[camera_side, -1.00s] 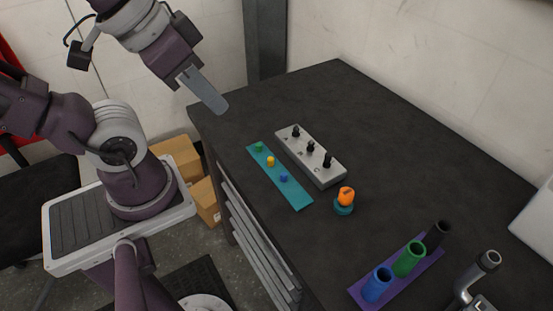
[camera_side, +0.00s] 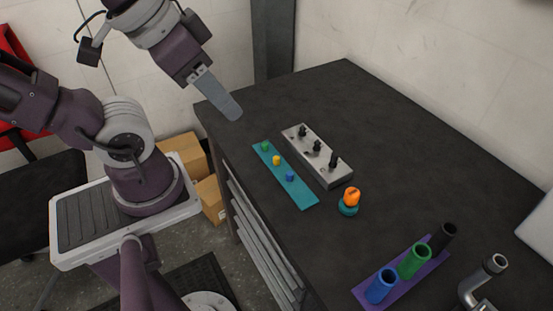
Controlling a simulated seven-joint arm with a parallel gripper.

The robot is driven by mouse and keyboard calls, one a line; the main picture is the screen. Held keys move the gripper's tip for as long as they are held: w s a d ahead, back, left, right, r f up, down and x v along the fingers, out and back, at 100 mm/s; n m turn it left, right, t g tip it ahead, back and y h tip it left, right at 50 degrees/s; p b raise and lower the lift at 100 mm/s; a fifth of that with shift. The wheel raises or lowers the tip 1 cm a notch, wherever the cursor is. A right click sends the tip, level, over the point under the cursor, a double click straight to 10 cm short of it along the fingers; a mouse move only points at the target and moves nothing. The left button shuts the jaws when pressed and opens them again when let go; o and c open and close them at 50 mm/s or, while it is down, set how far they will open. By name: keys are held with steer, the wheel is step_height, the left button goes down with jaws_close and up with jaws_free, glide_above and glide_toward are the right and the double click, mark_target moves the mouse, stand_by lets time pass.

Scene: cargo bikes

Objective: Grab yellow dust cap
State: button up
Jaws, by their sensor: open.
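The small yellow dust cap (camera_side: 276,160) sits on a teal strip (camera_side: 299,193) on the dark table. It is the middle one of three caps in a row, between a green cap (camera_side: 265,146) and a blue cap (camera_side: 290,176). My gripper (camera_side: 232,112) is above the table's far left part, up and to the left of the strip, apart from all the caps. Its grey fingers overlap from this side, so the gap between them is hidden. Nothing shows in its grip.
A grey block (camera_side: 330,175) with several black fittings lies right beside the strip. An orange item on a teal base (camera_side: 350,203) stands nearby. A purple holder (camera_side: 405,287) with blue, green and black tubes stands at the front. The table's back right is clear.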

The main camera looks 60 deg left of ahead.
step_height(320, 180, down, 6)
steer(key=w+a+m+g+y, duration=0.2)
steer(key=m+g+y, duration=0.1)
steer(key=m+g, duration=0.15)
steer(key=m+t+y, duration=0.4)
steer(key=m+y, duration=0.5)
steer(key=m, duration=0.9)
glide_toward(277, 158)
steer(key=shift+a+f, duration=0.2)
steer(key=shift+a, duration=0.55)
steer(key=shift+m+t, duration=0.35)
steer(key=shift+t, duration=0.1)
steer(key=x, duration=0.6)
steer(key=shift+f, duration=0.3)
steer(key=shift+w+a+f, duration=0.15)
steer(key=shift+w+a, duration=0.1)
steer(key=shift+a, duration=0.15)
jaws_close()
